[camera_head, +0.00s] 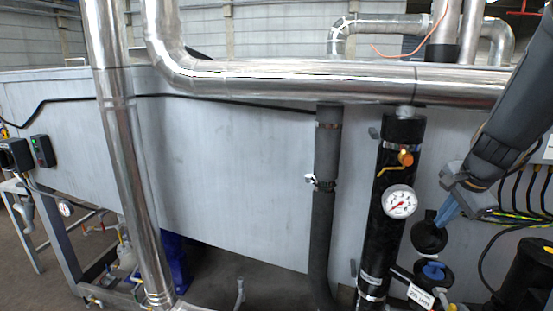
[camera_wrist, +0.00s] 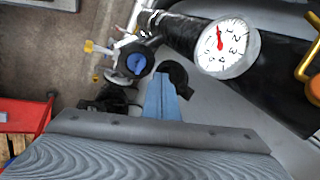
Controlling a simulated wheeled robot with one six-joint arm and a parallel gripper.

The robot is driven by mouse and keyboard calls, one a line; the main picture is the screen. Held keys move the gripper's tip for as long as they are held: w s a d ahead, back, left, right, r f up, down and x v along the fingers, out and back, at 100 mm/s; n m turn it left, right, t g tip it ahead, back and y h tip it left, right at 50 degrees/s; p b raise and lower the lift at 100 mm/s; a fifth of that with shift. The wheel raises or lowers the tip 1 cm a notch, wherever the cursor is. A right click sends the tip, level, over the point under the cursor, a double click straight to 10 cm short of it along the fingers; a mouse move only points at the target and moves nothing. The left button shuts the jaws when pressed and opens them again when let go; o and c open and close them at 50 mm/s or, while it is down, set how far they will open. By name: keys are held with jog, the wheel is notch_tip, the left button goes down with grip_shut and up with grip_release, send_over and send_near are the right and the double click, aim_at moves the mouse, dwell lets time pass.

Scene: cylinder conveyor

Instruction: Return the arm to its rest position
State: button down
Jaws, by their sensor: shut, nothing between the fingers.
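My arm (camera_head: 510,110) reaches down from the upper right in the head view. My gripper (camera_head: 438,219) has pale blue fingers that are shut with nothing held. The fingertips are close to a round black part (camera_head: 429,239) beside the black vertical pipe; whether they touch it I cannot tell. In the wrist view the shut fingers (camera_wrist: 160,90) point away from the camera, with the black part (camera_wrist: 176,72) just beyond their tips.
A pressure gauge (camera_head: 399,202) and an orange valve handle (camera_head: 406,158) sit on the black pipe (camera_head: 379,245) left of my gripper. A blue-capped valve (camera_head: 433,271) is below. A shiny horizontal pipe (camera_head: 300,82) crosses above; cables (camera_head: 515,190) hang at right.

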jog(key=s+a+f+n+g+b, duration=0.1)
jog(key=s+a+f+n, duration=0.3)
jog(key=a, duration=0.4)
jog(key=s+a+f+n+g+b, duration=0.1)
jog(key=s+a+f+n+b, duration=0.1)
jog(key=s+a+f+n, duration=0.2)
jog(key=s+a+f+n+g+b, duration=0.1)
jog(key=s+a+f+n, duration=0.3)
jog(key=a+n, duration=0.5)
jog(key=a+f+b, duration=0.1)
jog(key=a+f, duration=0.1)
jog(key=a, duration=0.2)
jog(key=shift+s+a+g+y, duration=0.25)
jog(key=shift+s+g+y, duration=0.05)
jog(key=shift+d, duration=0.1)
